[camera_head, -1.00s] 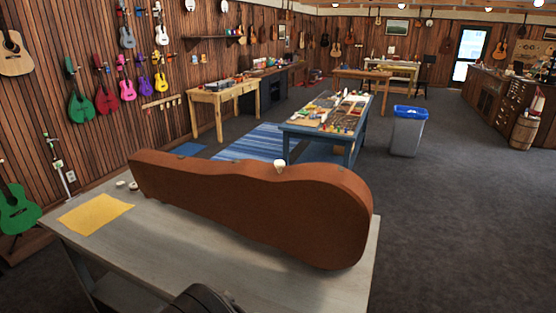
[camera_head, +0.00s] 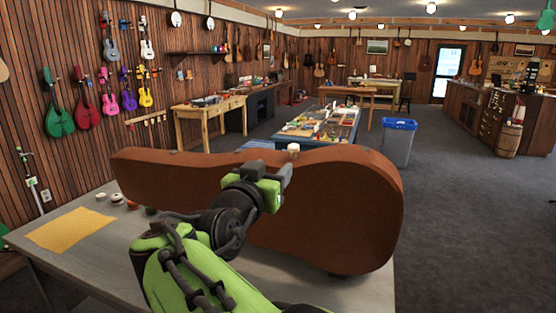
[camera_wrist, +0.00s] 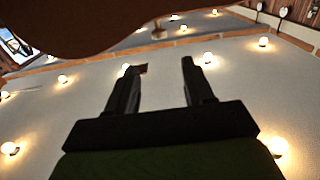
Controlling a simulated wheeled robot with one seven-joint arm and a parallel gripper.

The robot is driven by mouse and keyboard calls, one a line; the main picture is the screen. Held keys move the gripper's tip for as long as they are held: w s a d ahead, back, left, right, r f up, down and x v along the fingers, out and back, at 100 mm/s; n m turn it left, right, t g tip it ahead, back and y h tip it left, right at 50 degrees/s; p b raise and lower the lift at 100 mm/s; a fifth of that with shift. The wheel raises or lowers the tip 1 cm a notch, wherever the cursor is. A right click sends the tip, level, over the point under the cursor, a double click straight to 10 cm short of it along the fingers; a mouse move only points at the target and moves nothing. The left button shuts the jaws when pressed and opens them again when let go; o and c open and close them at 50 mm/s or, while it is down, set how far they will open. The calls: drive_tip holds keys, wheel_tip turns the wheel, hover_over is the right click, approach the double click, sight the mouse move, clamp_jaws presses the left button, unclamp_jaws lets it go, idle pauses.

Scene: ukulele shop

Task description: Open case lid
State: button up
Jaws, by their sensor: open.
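The brown guitar-shaped case (camera_head: 335,215) is on the grey worktable (camera_head: 75,263), its broad side facing me and its upper edge raised. I cannot tell from here whether its lid is open. A small pale piece (camera_head: 293,149) shows at the middle of its upper edge. My gripper (camera_head: 286,175) is in front of the case, just below that piece. In the wrist view my gripper (camera_wrist: 160,66) has its two fingers apart with nothing between them. The brown case (camera_wrist: 80,25) fills the upper left there. Contact with the case cannot be made out.
A yellow cloth (camera_head: 70,230) and small round items (camera_head: 117,198) lie at the table's left. Behind the case are a blue table (camera_head: 318,124) covered with small things and a grey bin (camera_head: 398,145) with a blue liner. Open carpet lies to the right.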

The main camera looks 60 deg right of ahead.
sight(294, 145)
drive_tip(key=d+p, duration=0.1)
drive_tip(key=d, duration=0.4)
drive_tip(key=w+d+p, duration=0.1)
drive_tip(key=d, duration=0.4)
drive_tip(key=w+d+p, duration=0.1)
drive_tip(key=d, duration=0.4)
drive_tip(key=shift+w+d+r, duration=0.1)
drive_tip(key=shift+w+r, duration=0.05)
drive_tip(key=shift+r, duration=0.05)
clamp_jaws()
drive_tip(key=shift+r, duration=0.1)
